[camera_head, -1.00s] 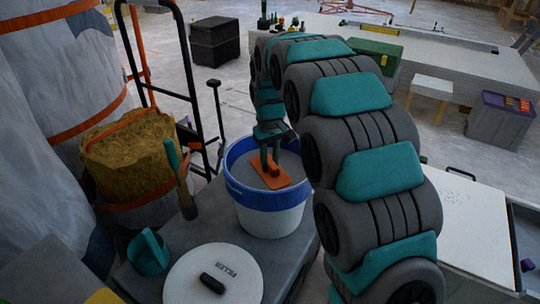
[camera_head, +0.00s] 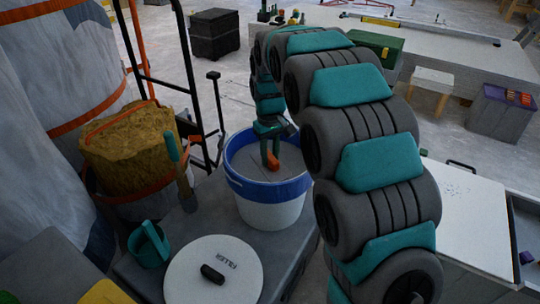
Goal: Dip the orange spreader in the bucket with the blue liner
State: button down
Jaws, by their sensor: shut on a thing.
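The bucket with the blue liner (camera_head: 262,190) is white with a blue band at its rim and stands on a dark grey platform. Grey filler (camera_head: 245,165) fills its inside. My gripper (camera_head: 269,150) points down inside the rim and is shut on the orange spreader (camera_head: 273,160). Only the spreader's orange handle shows above the grey filler; its flat plate is out of sight, seemingly under the surface.
A round white lid (camera_head: 225,260) with a black handle lies in front of the bucket. A teal jug (camera_head: 150,246) and a teal-handled brush (camera_head: 179,165) stand to its left. A sack of yellowish material (camera_head: 125,148) is behind them. A white-topped table (camera_head: 470,220) is at the right.

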notch_tip(320, 180, up, 11)
jog(key=p, duration=0.3)
jog(key=shift+p, duration=0.35)
dwell(0.4)
dwell(0.5)
